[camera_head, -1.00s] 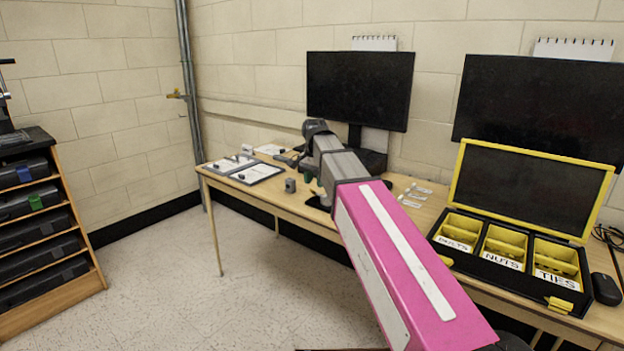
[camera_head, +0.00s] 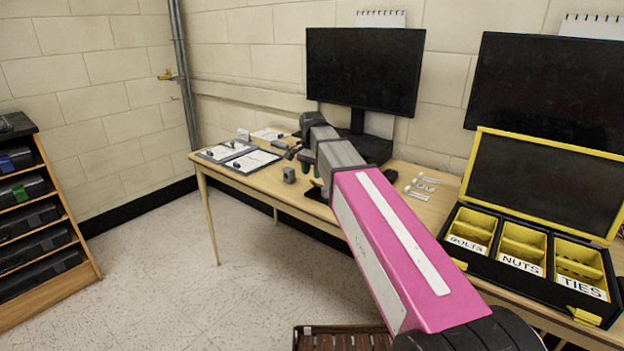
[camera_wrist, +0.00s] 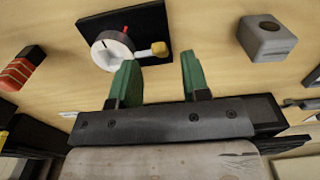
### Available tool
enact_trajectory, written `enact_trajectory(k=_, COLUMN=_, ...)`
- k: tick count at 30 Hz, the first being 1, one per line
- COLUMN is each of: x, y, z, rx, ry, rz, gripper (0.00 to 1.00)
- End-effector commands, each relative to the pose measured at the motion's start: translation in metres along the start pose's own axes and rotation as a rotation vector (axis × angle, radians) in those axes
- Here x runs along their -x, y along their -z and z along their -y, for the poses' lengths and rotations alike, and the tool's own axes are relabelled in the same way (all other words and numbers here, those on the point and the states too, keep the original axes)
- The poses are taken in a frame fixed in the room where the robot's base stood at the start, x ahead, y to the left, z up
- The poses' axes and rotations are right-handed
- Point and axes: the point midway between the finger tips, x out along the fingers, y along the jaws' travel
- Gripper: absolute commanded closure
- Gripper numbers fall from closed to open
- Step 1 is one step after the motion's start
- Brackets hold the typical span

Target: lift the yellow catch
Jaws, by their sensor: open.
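In the wrist view, a yellow knob (camera_wrist: 158,48) sits at the end of a short white lever. The lever comes from a white ring (camera_wrist: 112,46) with a red mark, on a black plate (camera_wrist: 145,18) on the desk. My gripper (camera_wrist: 158,60) is open and empty, its two green fingers apart, with the knob showing just past and between the fingertips. I cannot tell the height gap. In the head view, my arm largely hides the plate. Yellow catches also show on the front of the open black case, one at its right end (camera_head: 585,316).
A grey block with a round top (camera_wrist: 266,38) stands to the right in the wrist view. The case (camera_head: 540,285) has yellow bins marked BOLTS, NUTS and TIES. A monitor (camera_head: 362,70) stands behind my arm. Clipboards (camera_head: 250,161) lie at the desk's left. Open floor (camera_head: 150,270) is at left.

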Motion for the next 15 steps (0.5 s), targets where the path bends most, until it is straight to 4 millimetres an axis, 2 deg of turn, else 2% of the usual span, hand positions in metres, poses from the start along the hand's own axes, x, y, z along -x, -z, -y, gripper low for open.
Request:
enact_trajectory(k=6, x=-0.023, y=0.0, z=0.0, rx=0.0, ry=0.0, rz=0.0, gripper=0.57)
enact_trajectory(k=15, x=-0.031, y=0.0, z=0.0, rx=0.0, ry=0.0, rz=0.0, gripper=0.57)
